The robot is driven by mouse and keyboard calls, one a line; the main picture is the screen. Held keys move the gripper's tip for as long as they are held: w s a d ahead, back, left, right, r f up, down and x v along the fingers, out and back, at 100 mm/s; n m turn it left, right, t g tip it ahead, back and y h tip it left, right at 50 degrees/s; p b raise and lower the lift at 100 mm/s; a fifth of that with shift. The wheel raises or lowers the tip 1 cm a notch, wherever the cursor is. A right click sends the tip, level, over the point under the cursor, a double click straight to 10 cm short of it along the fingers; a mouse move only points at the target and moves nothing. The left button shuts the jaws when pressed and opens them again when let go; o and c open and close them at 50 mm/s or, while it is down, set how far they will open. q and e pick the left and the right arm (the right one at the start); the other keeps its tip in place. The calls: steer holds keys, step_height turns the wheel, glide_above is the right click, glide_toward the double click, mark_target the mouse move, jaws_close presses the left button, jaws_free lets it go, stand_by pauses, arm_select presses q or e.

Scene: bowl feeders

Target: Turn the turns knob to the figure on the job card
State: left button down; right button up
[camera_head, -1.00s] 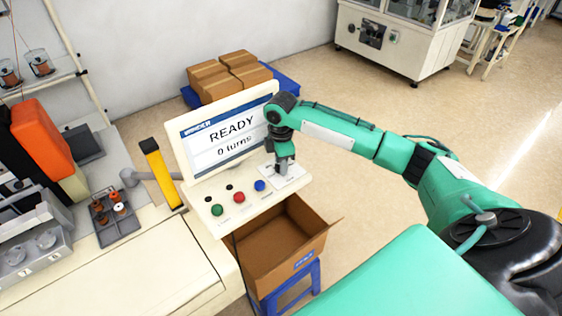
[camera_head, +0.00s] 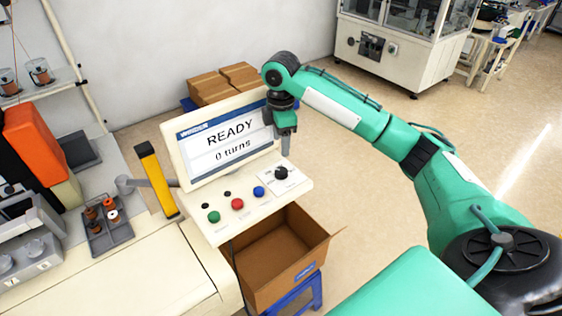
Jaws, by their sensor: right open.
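The turns knob (camera_head: 281,173) is a small black dial on a white plate at the right end of the sloped control panel. The winder screen (camera_head: 227,143) above it reads "READY" and "0 turns". My right gripper (camera_head: 286,152) points down just above the knob, apart from it, and is open and empty. My left gripper is not in view. I cannot make out a job card in this view. The figures around the knob are too small to read.
Green (camera_head: 214,217), red (camera_head: 238,204) and blue (camera_head: 259,192) buttons sit left of the knob. An open cardboard box (camera_head: 262,275) stands on a blue stool below the panel. A yellow bar (camera_head: 157,180) and a spool tray (camera_head: 109,238) are at the left.

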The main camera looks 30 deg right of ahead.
steer(key=shift+r, duration=1.8)
steer(key=shift+f, duration=0.1)
